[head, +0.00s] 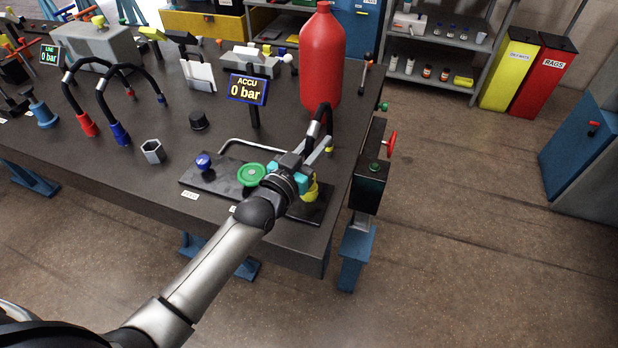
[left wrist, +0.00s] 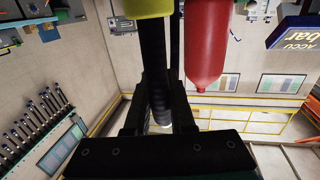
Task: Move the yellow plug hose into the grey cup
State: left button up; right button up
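The black hose with the yellow plug (head: 310,190) stands at the right end of the dark plate on the bench, and the hose arches up beside the red bottle. My left gripper (head: 312,160) is at this hose, partly covering it. In the left wrist view the hose (left wrist: 154,55) runs between my two black fingers (left wrist: 158,90) and fills the gap, so they look shut on it. A yellow part (left wrist: 147,8) shows at the top there. Whether the plug is seated is hidden. The grey cup (head: 152,151), open and six-sided, stands apart to the left. My right gripper is not in view.
A red bottle (head: 322,60) and the ACCU sign (head: 248,90) stand behind my gripper. A green knob (head: 250,175) and blue knob (head: 203,161) lie between it and the cup. A black cap (head: 198,121) and red and blue plug hoses (head: 119,132) are near the cup.

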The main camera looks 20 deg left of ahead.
pick_arm(q)
grip_shut()
dwell(0.8)
